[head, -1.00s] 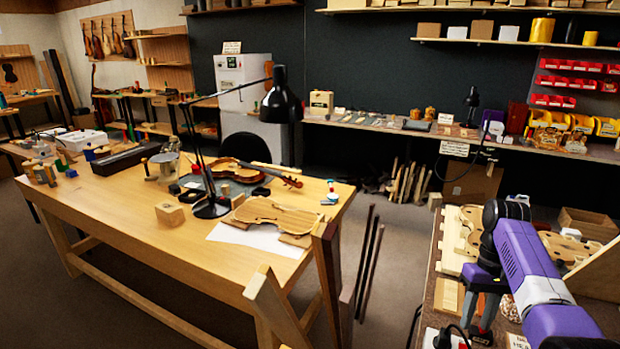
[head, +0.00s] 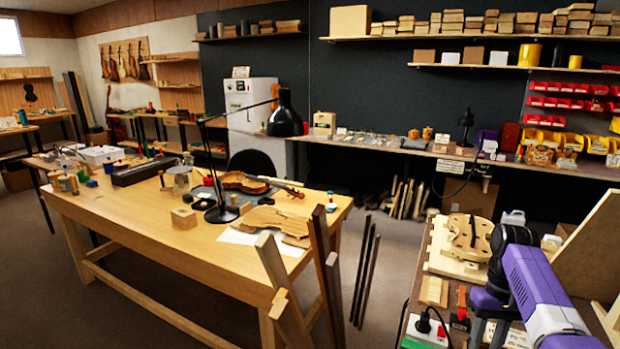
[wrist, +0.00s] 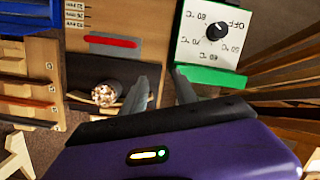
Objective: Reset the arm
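My purple arm (head: 540,290) reaches over the right-hand bench from the lower right of the head view. In the wrist view my gripper (wrist: 160,75) shows its two grey fingers apart, with nothing visible between them. Below the fingers is a bench with a wooden board (wrist: 108,18) bearing a red bar. A white temperature dial box (wrist: 205,45) with a black knob and green edge is just right of the fingers. In the head view the fingertips are hard to make out.
A pale violin mould (head: 468,238) lies on the right bench near my arm. A tilted wooden panel (head: 590,250) stands to its right. The long workbench (head: 130,215) at left holds a violin (head: 240,182) and a black lamp (head: 285,120). Open floor (head: 395,250) separates the benches.

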